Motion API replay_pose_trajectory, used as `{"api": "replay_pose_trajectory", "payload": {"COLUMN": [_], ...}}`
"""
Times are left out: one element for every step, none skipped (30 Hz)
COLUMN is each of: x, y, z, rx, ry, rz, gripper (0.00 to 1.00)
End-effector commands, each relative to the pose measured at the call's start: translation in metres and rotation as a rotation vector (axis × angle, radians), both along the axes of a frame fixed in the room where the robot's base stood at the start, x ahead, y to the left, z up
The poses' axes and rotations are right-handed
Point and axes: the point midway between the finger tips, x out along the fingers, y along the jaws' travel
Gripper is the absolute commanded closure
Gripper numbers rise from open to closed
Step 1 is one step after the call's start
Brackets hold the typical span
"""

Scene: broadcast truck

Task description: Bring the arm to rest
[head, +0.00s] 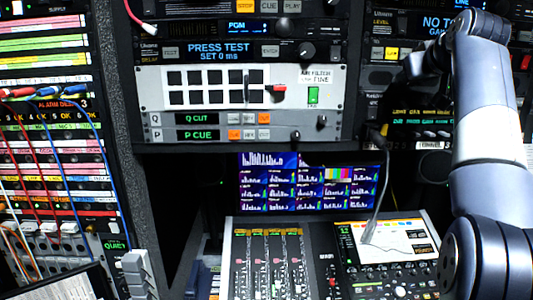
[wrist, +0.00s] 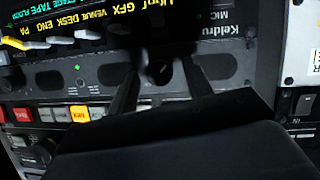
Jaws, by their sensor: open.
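My arm (head: 485,110) rises along the right side of the head view and bends over at the top toward the right-hand rack. My gripper (wrist: 160,80) shows in the wrist view as two dark fingers, apart, in front of a panel. A dark round knob (wrist: 160,72) appears between the fingers. I cannot tell whether the fingers touch it. In the head view the gripper end is dark against the rack and hard to make out.
The panel's lit button row (wrist: 80,114) lies close to the fingers. The mixing console (head: 270,265) stands below, with a gooseneck (head: 378,205) rising from it. A monitor (head: 310,182) sits behind. Patch cables (head: 70,155) hang at left. The centre rack (head: 240,90) stands left of my arm.

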Motion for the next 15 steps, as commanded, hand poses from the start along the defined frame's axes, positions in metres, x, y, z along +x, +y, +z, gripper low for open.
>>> {"api": "replay_pose_trajectory", "payload": {"x": [0.0,0.0,0.0,0.0,-0.001,-0.002,-0.003,-0.005,-0.008,-0.011,-0.016,-0.022,-0.027,-0.033,-0.04], "y": [0.0,0.0,0.0,0.0,0.0,0.0,0.0,0.001,0.001,0.001,0.001,0.002,0.002,0.002,0.003], "z": [0.0,0.0,0.0,0.0,0.0,0.001,0.001,0.002,0.003,0.004,0.006,0.008,0.01,0.012,0.015], "rx": [0.0,0.0,0.0,-0.001,-0.002,-0.007,-0.011,-0.017,-0.029,-0.037,-0.035,-0.035,-0.036,-0.035,-0.035], "ry": [0.0,0.0,0.0,0.0,0.0,0.0,0.0,-0.001,-0.001,-0.002,-0.003,-0.003,-0.005,-0.004,-0.004], "rz": [0.0,0.0,0.0,0.0,0.0,0.0,-0.001,0.0,0.0,0.0,-0.001,-0.001,-0.002,-0.002,-0.002], "gripper": [0.52,0.52,0.52,0.52,0.52,0.52,0.52,0.52,0.52,0.52,0.52,0.52,0.52,0.52,0.52]}}
